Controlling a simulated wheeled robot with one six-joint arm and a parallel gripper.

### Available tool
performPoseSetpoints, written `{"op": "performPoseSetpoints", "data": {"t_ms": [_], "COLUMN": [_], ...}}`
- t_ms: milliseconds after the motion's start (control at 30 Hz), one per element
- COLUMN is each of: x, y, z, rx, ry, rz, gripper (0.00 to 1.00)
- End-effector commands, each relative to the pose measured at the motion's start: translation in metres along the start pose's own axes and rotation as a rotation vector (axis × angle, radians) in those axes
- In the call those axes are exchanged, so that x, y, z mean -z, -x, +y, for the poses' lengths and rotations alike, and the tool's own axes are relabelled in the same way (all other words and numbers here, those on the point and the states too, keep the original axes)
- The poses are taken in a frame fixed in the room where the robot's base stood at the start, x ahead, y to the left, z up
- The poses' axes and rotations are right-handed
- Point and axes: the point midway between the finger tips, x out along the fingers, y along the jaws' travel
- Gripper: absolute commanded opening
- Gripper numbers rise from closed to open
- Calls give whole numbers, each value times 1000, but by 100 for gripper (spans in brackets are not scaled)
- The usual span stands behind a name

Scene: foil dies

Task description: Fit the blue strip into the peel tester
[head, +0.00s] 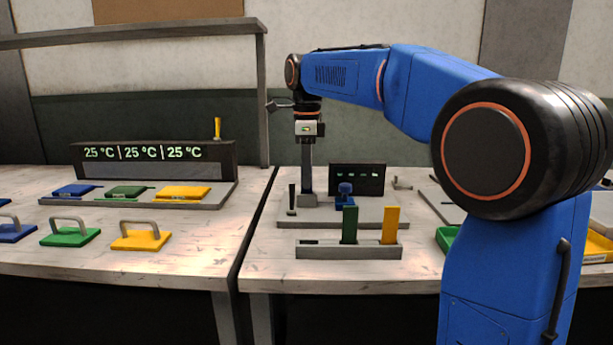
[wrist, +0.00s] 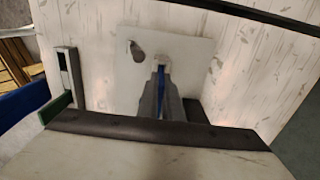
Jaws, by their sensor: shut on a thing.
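My gripper (head: 307,188) points straight down over the left part of the peel tester's grey base (head: 372,213). In the wrist view my gripper (wrist: 160,72) is shut on the blue strip (wrist: 161,80), which shows as a thin blue line between the grey fingers. In the head view the near finger hides the strip. The tester's light base plate (wrist: 190,47) lies below the fingertips. I cannot tell whether the strip touches the tester.
A grey rack (head: 345,252) in front holds a green strip (head: 349,224) and a yellow strip (head: 390,224); its left slot is empty. Left across a gap stands a temperature station (head: 225,157) with coloured plates. Green (head: 446,238) and yellow trays lie at right, partly behind my arm.

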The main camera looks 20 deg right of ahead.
Motion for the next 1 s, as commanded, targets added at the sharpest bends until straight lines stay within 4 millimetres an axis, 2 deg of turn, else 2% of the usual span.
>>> {"op": "performPoseSetpoints", "data": {"t_ms": [367,400,433,467,800,1000], "x": [0,0,0,0,0,0], "y": [-3,-3,-3,-3,0,23], "z": [0,0,0,0,0,-1], "rx": [0,0,0,0,1,3], "ry": [0,0,0,0,0,0], "rz": [0,0,0,0,0,-1], "gripper": [0,15,22,24,24,24]}}
